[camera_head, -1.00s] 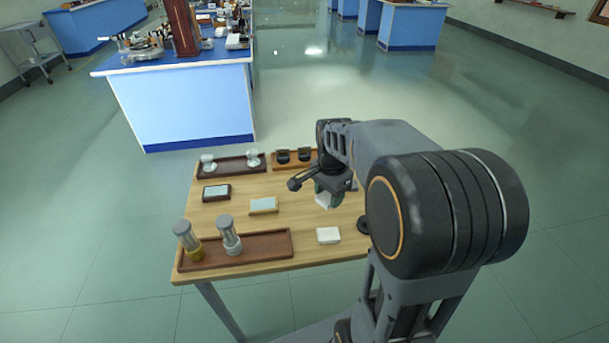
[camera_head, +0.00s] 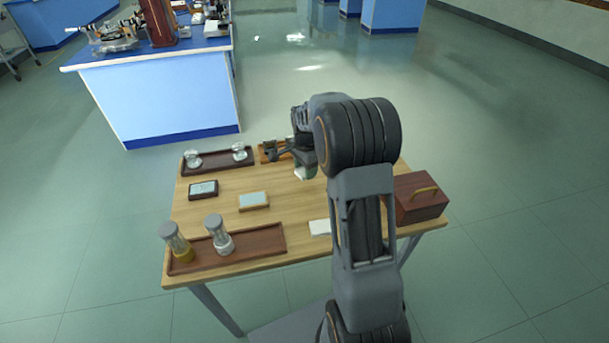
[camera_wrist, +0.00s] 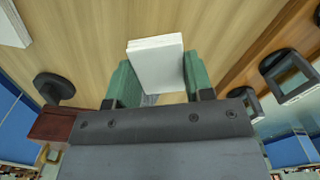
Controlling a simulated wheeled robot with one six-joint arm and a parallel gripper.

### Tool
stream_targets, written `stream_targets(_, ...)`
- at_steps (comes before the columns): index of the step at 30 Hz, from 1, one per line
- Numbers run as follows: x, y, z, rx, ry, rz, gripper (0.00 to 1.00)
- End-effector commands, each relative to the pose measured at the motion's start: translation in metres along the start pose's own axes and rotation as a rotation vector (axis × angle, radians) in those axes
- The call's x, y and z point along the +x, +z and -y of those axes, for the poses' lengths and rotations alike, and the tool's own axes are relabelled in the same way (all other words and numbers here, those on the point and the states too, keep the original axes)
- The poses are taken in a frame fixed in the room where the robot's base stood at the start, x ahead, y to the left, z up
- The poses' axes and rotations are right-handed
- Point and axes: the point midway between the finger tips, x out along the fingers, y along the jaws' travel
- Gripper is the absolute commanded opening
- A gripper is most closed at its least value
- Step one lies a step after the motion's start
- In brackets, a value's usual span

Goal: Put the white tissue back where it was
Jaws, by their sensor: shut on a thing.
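My gripper (camera_wrist: 157,82) is shut on the white tissue (camera_wrist: 157,62), a small flat white block between its two green fingertips. In the head view the tissue (camera_head: 302,173) is held above the back middle of the wooden table (camera_head: 215,215), and my gripper (camera_head: 303,163) is partly hidden by my arm. A second white block (camera_head: 320,227) lies on the table near the front edge, partly behind my arm. The gap between the held tissue and the table top cannot be told exactly.
A back tray (camera_head: 217,164) holds glassware. Dark square-framed holders (camera_wrist: 285,75) stand near the gripper. A dark block (camera_head: 203,189) and a pale-topped block (camera_head: 253,201) lie mid-table. The front tray (camera_head: 262,241) bears two cylinders. A red-brown box (camera_head: 420,203) stands right.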

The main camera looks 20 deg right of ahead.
Motion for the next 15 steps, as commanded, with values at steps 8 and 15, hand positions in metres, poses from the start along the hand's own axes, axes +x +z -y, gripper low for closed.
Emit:
stream_targets(8,0.012,-0.003,0.008,0.000,0.002,0.001,0.25)
stream_targets(15,0.040,-0.003,0.007,0.000,0.002,0.001,0.25)
